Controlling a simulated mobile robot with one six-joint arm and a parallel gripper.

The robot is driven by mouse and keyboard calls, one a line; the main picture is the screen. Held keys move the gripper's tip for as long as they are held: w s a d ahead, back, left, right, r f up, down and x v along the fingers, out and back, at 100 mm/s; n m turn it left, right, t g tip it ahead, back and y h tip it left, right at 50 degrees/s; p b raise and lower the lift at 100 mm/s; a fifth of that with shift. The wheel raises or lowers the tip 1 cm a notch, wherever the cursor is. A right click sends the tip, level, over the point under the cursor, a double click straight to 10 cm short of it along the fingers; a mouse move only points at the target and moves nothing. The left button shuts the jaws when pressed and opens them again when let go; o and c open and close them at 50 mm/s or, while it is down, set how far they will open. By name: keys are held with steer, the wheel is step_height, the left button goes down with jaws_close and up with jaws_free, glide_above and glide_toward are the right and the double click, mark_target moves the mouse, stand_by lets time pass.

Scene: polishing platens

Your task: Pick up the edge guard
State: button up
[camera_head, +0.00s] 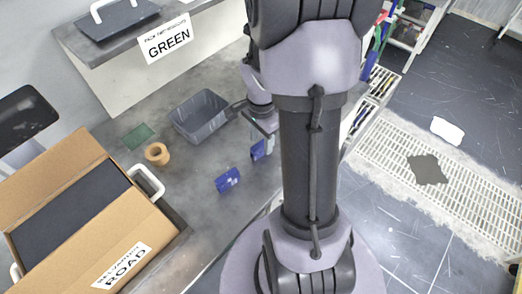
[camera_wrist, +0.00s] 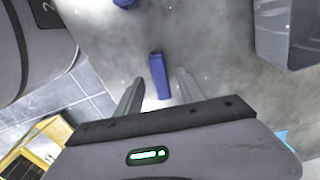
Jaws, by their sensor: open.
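Two blue pieces lie on the grey bench; I take them for edge guards, but cannot tell which one is meant. One blue piece (camera_head: 258,150) is close by my gripper (camera_head: 267,132), partly hidden by my arm. In the wrist view a blue piece (camera_wrist: 158,75) lies between and just beyond the fingertips of my gripper (camera_wrist: 160,74), apart from both fingers. My gripper is open and empty. The other blue piece (camera_head: 228,180) has pale marking and lies nearer the bench's front edge; a blue piece (camera_wrist: 125,3) shows at the wrist view's top edge.
A grey bin (camera_head: 185,127) stands beside my gripper; a grey bin wall (camera_wrist: 283,45) is right in the wrist view. A tan ring (camera_head: 157,153), green pad (camera_head: 138,136) and open cardboard box (camera_head: 60,173) are at left. Bare bench lies around the blue pieces.

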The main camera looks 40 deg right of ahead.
step_height(320, 180, down, 3)
steer(key=shift+r, duration=0.35)
steer(key=shift+c, duration=0.8)
jaws_close()
